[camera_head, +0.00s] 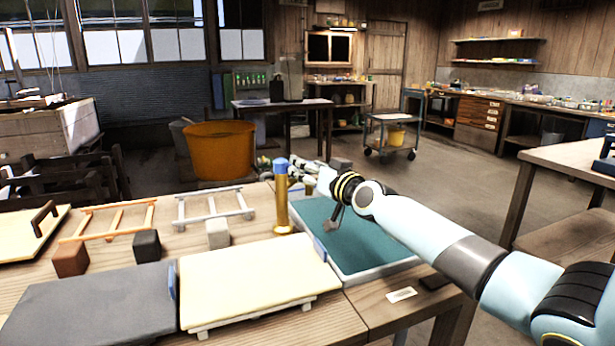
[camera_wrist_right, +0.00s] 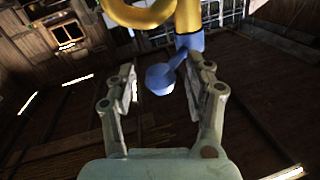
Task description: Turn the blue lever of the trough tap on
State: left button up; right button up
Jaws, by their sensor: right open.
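The brass trough tap (camera_head: 282,208) stands upright at the left edge of the trough (camera_head: 345,235), with a blue part (camera_head: 281,167) at its top. In the right wrist view the blue lever (camera_wrist_right: 177,66) hangs from the yellow brass tap (camera_wrist_right: 188,16) and ends in a round knob. My right gripper (camera_head: 290,168) is beside the top of the tap. In the right wrist view my right gripper (camera_wrist_right: 164,80) is open, with the lever's knob showing between its fingers; contact is not clear. The left gripper is out of view.
A cream board (camera_head: 255,282) and a grey board (camera_head: 90,310) lie on the bench left of the trough. Wooden frames (camera_head: 110,220) and small blocks (camera_head: 147,246) lie behind them. An orange tub (camera_head: 218,150) stands beyond the bench.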

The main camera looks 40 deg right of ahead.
jog(key=shift+w, duration=0.4)
jog(key=shift+r, duration=0.1)
jog(key=shift+a, duration=0.1)
grip_shut()
